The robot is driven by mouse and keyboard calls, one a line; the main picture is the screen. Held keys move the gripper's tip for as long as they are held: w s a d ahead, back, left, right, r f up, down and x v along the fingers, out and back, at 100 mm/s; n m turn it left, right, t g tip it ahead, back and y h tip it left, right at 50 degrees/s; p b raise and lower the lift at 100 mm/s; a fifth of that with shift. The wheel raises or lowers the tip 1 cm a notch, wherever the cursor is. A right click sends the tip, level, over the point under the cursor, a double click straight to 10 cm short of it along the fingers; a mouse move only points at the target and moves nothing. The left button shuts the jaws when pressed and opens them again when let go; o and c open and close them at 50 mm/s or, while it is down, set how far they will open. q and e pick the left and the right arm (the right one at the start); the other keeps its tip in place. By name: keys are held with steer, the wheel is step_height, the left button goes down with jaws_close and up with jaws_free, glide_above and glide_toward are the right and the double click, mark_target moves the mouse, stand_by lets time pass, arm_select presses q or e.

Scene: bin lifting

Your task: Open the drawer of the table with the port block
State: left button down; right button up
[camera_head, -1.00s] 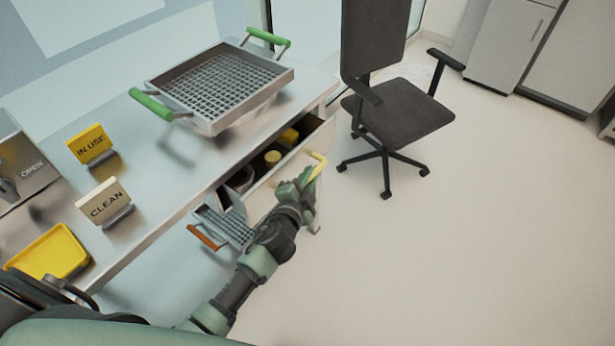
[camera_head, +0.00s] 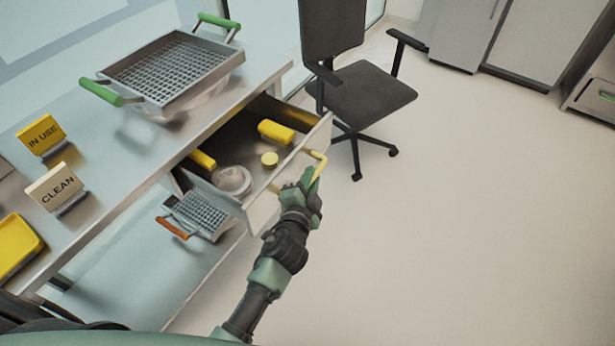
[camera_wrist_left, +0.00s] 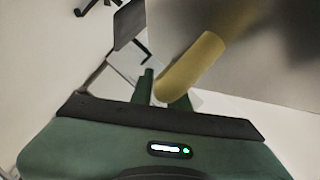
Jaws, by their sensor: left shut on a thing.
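The table's drawer (camera_head: 287,166) is pulled well out below the tabletop. Its yellow handle (camera_head: 321,163) is on the front panel, and the handle also fills the middle of the left wrist view (camera_wrist_left: 193,66). My left gripper (camera_head: 311,182) is shut on the handle. Inside the drawer are a yellow block (camera_head: 276,131), a small round yellow piece (camera_head: 269,159), another yellow piece (camera_head: 202,160) and a clear round dish (camera_head: 233,180). I cannot tell which thing is the port block. My right gripper is out of view.
On the tabletop (camera_head: 130,165) are a mesh basket with green handles (camera_head: 168,68), an IN USE sign (camera_head: 41,134), a CLEAN sign (camera_head: 55,187) and a yellow tray (camera_head: 16,245). A smaller basket (camera_head: 200,214) sits lower. An office chair (camera_head: 360,95) stands behind the drawer. The floor at right is clear.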

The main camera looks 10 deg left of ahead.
arm_select(q)
steer(key=shift+f, duration=0.1)
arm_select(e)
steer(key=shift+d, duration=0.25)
arm_select(q)
steer(key=c, duration=1.4)
jaws_free()
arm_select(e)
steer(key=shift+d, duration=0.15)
arm_select(q)
steer(key=shift+o, duration=0.2)
steer(key=v, duration=0.8)
steer(key=shift+b, duration=0.3)
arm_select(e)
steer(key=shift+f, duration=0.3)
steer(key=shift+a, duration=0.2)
